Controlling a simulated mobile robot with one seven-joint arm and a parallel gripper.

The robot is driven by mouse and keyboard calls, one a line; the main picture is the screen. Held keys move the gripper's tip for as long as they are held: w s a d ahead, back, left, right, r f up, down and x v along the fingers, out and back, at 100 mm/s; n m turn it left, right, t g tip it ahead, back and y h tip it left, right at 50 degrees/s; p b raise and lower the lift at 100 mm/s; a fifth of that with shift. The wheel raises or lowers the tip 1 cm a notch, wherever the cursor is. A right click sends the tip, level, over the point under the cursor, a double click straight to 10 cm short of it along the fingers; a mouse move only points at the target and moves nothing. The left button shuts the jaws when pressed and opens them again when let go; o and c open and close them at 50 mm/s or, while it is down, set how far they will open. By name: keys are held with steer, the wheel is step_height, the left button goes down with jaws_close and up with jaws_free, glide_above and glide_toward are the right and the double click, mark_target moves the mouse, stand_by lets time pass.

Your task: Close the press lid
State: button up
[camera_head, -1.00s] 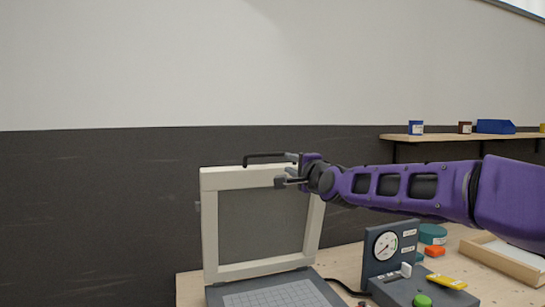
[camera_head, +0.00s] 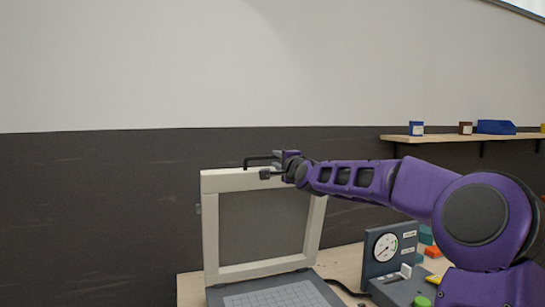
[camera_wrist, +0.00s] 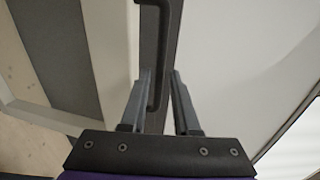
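The press lid (camera_head: 211,230) stands open and nearly upright, a cream frame around a dark grey panel, hinged at the back of the press base (camera_head: 280,297). A black bar handle (camera_head: 262,157) sits on its top edge. My gripper (camera_head: 273,165) is at the right end of this handle, above the lid's top edge. In the wrist view my gripper (camera_wrist: 160,80) has its fingers apart. The handle (camera_wrist: 167,40) runs down between them, closer to the left finger, with a gap to the right finger. The lid frame (camera_wrist: 110,60) is at the left there.
A control box with a round gauge (camera_head: 386,247) and a green button (camera_head: 422,301) stands right of the press. Small coloured items lie behind it on the wooden table (camera_head: 345,262). A wall shelf (camera_head: 455,136) is at the upper right. Space above the lid is clear.

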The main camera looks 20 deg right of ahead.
mark_target(273, 158)
steer(key=shift+w+p, duration=0.5)
steer(key=shift+w, duration=1.65)
jaws_close()
